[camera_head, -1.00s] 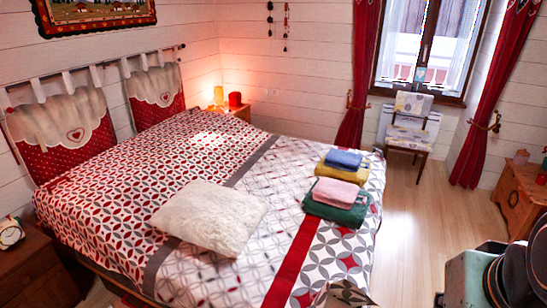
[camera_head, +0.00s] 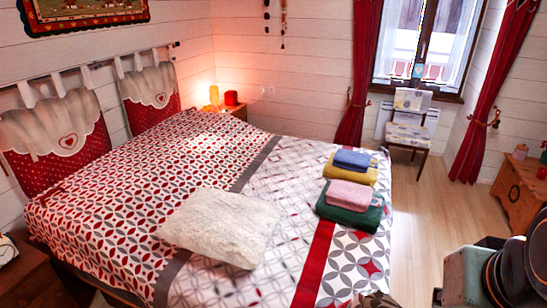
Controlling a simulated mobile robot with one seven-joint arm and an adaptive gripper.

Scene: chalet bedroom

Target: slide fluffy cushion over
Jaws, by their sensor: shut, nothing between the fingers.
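The fluffy cushion (camera_head: 222,228) is cream-white and lies flat on the bed (camera_head: 130,190), near its front side. It rests across the grey band and the white patterned part of the bedspread. Bare bedspread separates it from the folded towels on its right. My gripper is not in view; only parts that look like my own arm show at the lower right, well apart from the cushion.
Two stacks of folded towels stand right of the cushion: blue (camera_head: 354,160) on yellow, and pink (camera_head: 349,195) on green. Bare bedspread surrounds the cushion. Wooden floor (camera_head: 425,210) is open right of the bed. A chair (camera_head: 408,125) stands by the window.

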